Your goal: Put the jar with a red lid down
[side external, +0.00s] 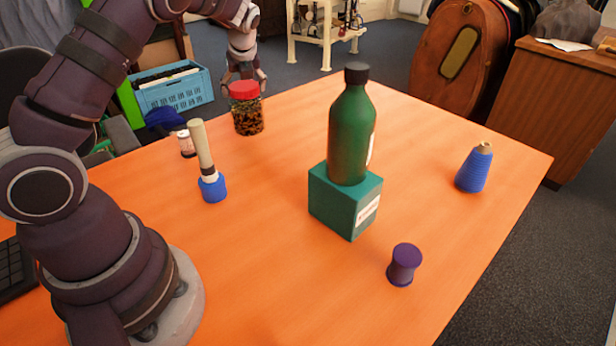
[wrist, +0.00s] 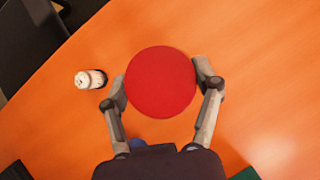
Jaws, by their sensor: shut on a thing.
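The jar with a red lid (side external: 247,112) is upright at the far left part of the orange table in the side external view. Its clear body shows dark and tan contents. My gripper (side external: 244,82) is above it with its fingers shut on the lid's sides. In the wrist view, the round red lid (wrist: 160,82) fills the space between the two fingertips of my gripper (wrist: 161,85), and the jar's body is hidden beneath it. The jar's bottom looks at or very near the table top; I cannot tell whether it touches.
A small white jar (side external: 187,144) and a wooden-handled tool with a blue head (side external: 208,170) stand left of the jar. A green bottle (side external: 350,130) stands on a teal box (side external: 340,205). A blue cone (side external: 474,170) and purple spool (side external: 404,264) are further right. Table between is clear.

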